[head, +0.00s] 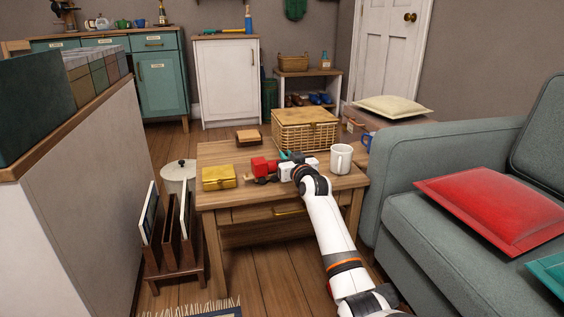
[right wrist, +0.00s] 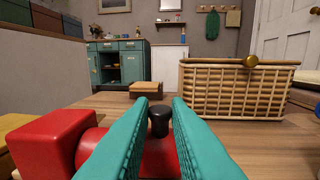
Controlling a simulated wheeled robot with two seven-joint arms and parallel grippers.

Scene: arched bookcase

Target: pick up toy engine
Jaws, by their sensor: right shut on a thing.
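The toy engine (head: 260,166) stands on the wooden table, its red cab and dark base showing in the head view. In the right wrist view the engine (right wrist: 52,142) has a blocky red cab at the left, a red rounded body and a black chimney between the fingers. My right gripper (head: 287,158) reaches over the table from the front right. Its teal fingers lie on either side of the engine's body, shut on it. The fingers hide part of the body and its underside. My left gripper is in neither view.
On the table (head: 222,196) a yellow box (head: 217,178) stands left, a small wooden box (head: 248,137) behind, a wicker basket (head: 304,132) at the back right and a white mug (head: 341,158) close right of my gripper. A grey sofa (head: 400,165) stands right.

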